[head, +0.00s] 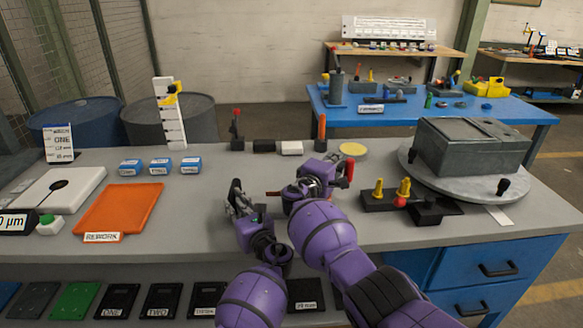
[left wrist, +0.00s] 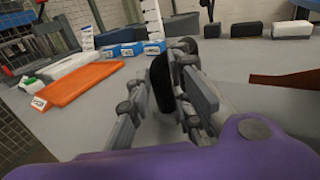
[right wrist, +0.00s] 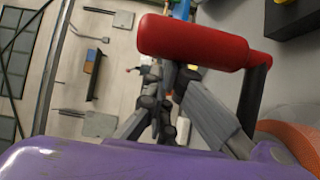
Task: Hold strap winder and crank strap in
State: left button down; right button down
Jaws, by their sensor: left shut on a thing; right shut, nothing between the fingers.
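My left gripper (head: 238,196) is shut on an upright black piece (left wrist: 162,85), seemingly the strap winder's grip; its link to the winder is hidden. A brown strap-like piece (head: 273,193) lies to its right, also at the right edge of the left wrist view (left wrist: 290,82). My right gripper (head: 328,164) is shut and empty. The red crank handle (head: 349,172) is beside it. In the right wrist view the red handle (right wrist: 195,43) lies across, close to the fingertips, on a black crank arm (right wrist: 255,90). I cannot tell whether they touch. My right arm hides most of the winder.
An orange rework tray (head: 120,210) and a white board (head: 60,190) lie left. Three blue boxes (head: 160,167) stand behind. A black block with yellow pegs (head: 385,197) and a grey case (head: 470,147) on a round plate are right. The grey bench between tray and grippers is clear.

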jog(key=shift+s+d+f+m+g+h, duration=0.2)
jog(key=shift+d+m+g+h, duration=0.1)
jog(key=shift+d, duration=0.1)
jog(key=shift+s+d+f+m+g+h, duration=0.1)
jog(key=shift+s+d+m+g+h, duration=0.1)
jog(key=shift+d+h, duration=0.15)
jog(key=shift+r, duration=0.15)
notch_tip(320, 180, up, 10)
jog(key=a, duration=0.1)
jog(key=shift+a+r, duration=0.1)
dwell(0.4)
